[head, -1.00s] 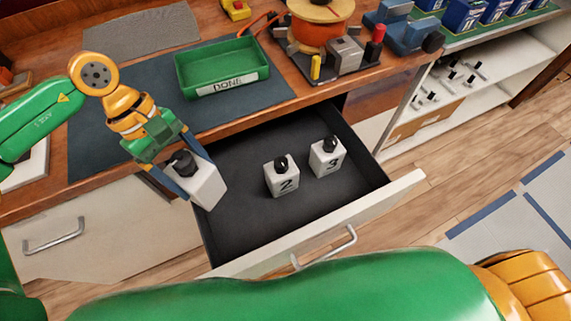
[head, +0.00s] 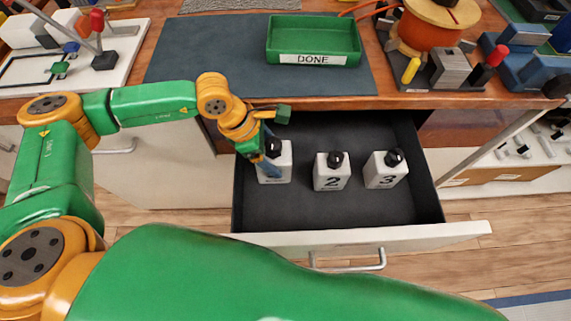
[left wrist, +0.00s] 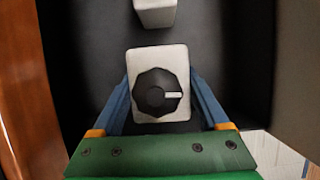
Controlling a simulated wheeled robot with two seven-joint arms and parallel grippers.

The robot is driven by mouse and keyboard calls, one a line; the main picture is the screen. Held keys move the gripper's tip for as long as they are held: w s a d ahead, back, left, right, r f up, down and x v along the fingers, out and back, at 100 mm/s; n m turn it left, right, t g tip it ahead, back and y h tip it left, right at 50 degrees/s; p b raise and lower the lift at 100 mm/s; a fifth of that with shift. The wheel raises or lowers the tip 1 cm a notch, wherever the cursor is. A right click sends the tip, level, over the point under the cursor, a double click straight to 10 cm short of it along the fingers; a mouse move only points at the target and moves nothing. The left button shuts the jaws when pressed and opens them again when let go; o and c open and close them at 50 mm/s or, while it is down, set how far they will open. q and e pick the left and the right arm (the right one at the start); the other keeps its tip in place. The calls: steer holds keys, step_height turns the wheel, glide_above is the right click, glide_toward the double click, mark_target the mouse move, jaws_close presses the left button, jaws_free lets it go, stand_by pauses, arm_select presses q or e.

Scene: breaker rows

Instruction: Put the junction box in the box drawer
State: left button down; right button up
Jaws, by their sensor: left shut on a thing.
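The junction box (head: 279,164) is white with a black knob on top. It is in the left part of the open box drawer (head: 300,212), in line with the boxes marked 2 (head: 332,176) and 3 (head: 386,174). My left gripper (head: 268,160) is shut on it, with a finger on either side. In the left wrist view the junction box (left wrist: 178,62) sits between the blue fingers, knob facing the camera. I cannot tell whether its base touches the drawer floor. My right gripper is not in view.
A green tray labelled DONE (head: 314,38) stands on the dark mat (head: 215,62) above the drawer. An orange spool (head: 428,30) and tools are at the back right. The front part of the drawer floor is clear.

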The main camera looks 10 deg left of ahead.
arm_select(q)
step_height(320, 180, down, 6)
steer(key=shift+f, duration=0.1)
jaws_free()
steer(key=shift+r, duration=0.2)
steer(key=v, duration=1.2)
steer(key=shift+a+f, duration=0.1)
